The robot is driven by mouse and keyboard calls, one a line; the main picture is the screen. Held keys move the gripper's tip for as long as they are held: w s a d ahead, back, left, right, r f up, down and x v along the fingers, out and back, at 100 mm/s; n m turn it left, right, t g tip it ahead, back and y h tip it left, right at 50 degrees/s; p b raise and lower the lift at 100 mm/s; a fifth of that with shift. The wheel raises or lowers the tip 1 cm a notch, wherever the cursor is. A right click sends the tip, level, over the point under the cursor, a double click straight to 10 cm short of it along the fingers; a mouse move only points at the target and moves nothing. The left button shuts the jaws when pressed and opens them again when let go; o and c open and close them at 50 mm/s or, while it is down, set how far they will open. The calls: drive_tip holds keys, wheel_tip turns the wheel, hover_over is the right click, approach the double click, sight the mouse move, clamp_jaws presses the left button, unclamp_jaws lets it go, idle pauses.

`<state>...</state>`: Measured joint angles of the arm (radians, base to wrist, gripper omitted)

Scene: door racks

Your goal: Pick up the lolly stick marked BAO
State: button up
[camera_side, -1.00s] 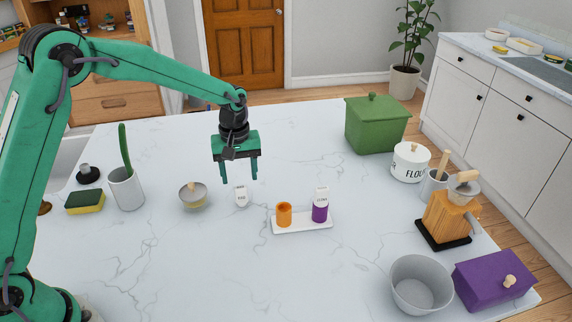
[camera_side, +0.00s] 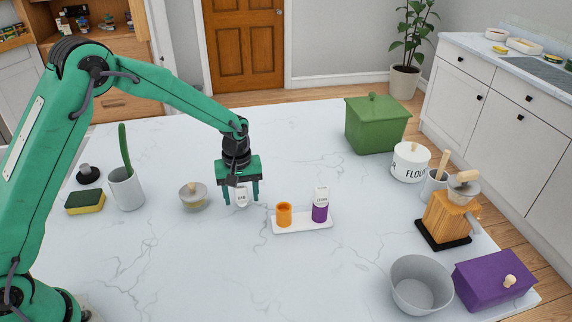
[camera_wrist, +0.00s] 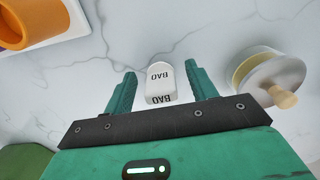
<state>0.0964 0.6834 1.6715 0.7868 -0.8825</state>
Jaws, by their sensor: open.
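The white lolly stick marked BAO (camera_side: 241,198) is on the marble worktop in the side view. Another white stick with dark lettering (camera_side: 321,193) stands in a purple holder (camera_side: 320,214) on a white tray (camera_side: 302,227).
An orange cup (camera_side: 284,214) stands on the tray, just right of my gripper. A small lidded bowl (camera_side: 194,195) is close on the left. A green box (camera_side: 375,126) and a flour jar (camera_side: 410,162) stand further right.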

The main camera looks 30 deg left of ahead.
sight(242, 202)
drive_tip(key=shift+f, duration=0.15)
idle(0.3)
drive_tip(key=c, duration=1)
drive_tip(key=shift+c, duration=0.2)
drive_tip(key=shift+r, duration=0.65)
wheel_tip(242, 202, up, 3)
drive_tip(key=shift+s+d+r, duration=0.1)
drive_tip(key=shift+d, duration=0.05)
drive_tip(key=s+d+r, duration=0.6)
drive_tip(key=d, duration=0.3)
drive_tip(key=shift+s+r, duration=0.25)
drive_tip(key=shift+s, duration=0.1)
drive_tip(key=shift+w+d, duration=0.1)
drive_tip(key=shift+w, duration=0.05)
